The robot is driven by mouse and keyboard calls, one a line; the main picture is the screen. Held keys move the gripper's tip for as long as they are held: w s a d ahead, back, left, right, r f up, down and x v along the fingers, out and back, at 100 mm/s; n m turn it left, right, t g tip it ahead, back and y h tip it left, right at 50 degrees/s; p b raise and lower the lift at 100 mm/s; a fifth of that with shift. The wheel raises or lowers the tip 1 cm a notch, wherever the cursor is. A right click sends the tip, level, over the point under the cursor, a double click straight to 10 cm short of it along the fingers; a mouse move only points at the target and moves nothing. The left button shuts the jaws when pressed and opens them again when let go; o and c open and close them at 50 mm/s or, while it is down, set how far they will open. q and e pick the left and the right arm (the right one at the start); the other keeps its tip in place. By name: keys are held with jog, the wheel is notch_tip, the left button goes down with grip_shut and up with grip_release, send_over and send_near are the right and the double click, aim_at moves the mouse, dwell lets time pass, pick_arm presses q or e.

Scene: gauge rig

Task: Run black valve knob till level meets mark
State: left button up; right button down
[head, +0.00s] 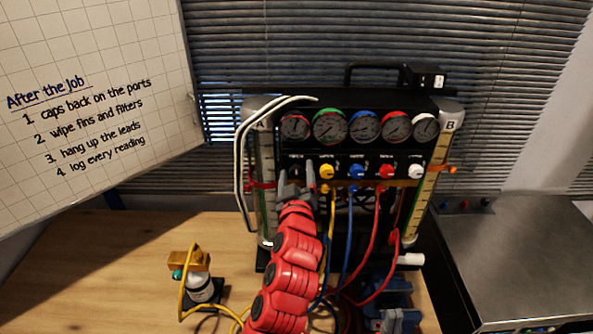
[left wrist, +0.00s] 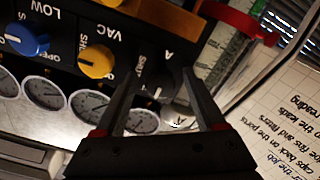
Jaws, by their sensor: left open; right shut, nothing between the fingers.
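The black valve knob (left wrist: 158,90) sits at the end of the knob row, below the letter A, dark against the black panel, with a pale pointer line. My left gripper (head: 297,174) is open at the panel. In the left wrist view its fingers (left wrist: 160,84) stand either side of the black knob; I cannot tell whether they touch it. Sight tube A (head: 265,158) stands left of the panel with a red band (head: 262,186) around it, also seen in the left wrist view (left wrist: 240,20). The liquid level is too unclear to read. My right gripper is not in view.
The yellow knob (head: 327,171) is close beside the left gripper, with blue, red and white knobs further right. Gauges (head: 330,125) line up above. Hoses hang below the panel. A brass-topped bottle (head: 200,288) stands on the bench at left. Tube B (head: 428,190) is at right.

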pick_arm(q)
grip_shut()
dwell(0.4)
